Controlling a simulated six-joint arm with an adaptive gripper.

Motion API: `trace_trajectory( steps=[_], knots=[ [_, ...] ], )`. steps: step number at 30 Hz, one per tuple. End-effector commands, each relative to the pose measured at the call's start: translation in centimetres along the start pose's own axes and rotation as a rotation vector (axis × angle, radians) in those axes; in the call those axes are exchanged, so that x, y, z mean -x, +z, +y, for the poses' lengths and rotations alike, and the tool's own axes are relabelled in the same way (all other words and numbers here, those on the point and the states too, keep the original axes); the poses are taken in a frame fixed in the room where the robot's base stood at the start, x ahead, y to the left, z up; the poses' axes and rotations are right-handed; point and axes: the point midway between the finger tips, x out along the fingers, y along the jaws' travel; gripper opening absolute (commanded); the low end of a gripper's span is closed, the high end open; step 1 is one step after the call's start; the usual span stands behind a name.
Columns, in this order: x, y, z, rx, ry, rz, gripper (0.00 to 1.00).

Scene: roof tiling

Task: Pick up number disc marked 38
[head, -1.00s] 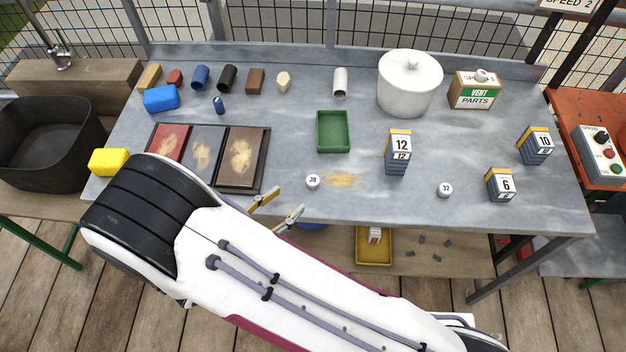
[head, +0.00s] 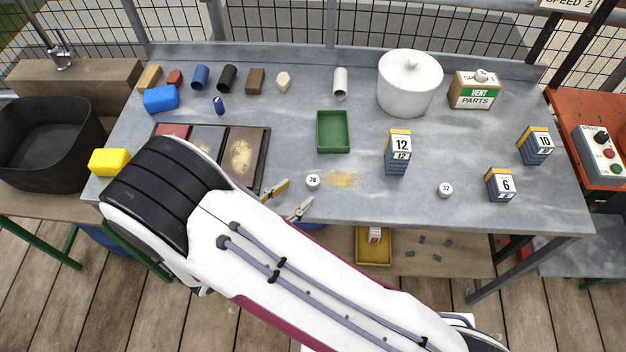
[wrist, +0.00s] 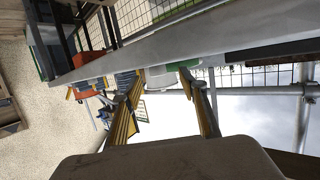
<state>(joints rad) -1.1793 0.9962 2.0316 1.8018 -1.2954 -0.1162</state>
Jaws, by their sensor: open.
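The number disc marked 38 (head: 313,181) is a small white round piece lying on the grey table, left of a tan dusty patch (head: 342,180). My gripper (head: 293,199) is open and empty at the table's front edge, just left of and in front of the disc, apart from it. In the wrist view the two yellow-edged fingers of my gripper (wrist: 160,98) are spread wide, with the table edge beyond them. I cannot make out the disc in the wrist view. Another white disc, marked 32 (head: 445,190), lies farther right.
A numbered stack marked 12 (head: 398,150) stands right of the disc, with stacks marked 6 (head: 500,185) and 10 (head: 536,145) beyond. A green tray (head: 333,132) lies behind the disc. A dark framed panel set (head: 262,170) lies left.

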Motion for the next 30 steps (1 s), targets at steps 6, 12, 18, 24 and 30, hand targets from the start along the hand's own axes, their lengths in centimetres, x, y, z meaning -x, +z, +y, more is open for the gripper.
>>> trace_trajectory(
  steps=[6,12,18,24,30],
  knots=[
    [-1.9,-0.8,0.5,0.0,0.002,0.0,0.43],
    [-3.9,-1.1,0.6,-0.001,0.003,-0.001,0.43],
    [-4.7,-1.0,0.6,0.0,0.001,-0.001,0.43],
    [-4.7,-1.0,0.6,0.0,0.0,-0.001,0.43],
    [-4.7,-1.0,0.6,0.0,0.0,0.0,0.43]
  ],
)
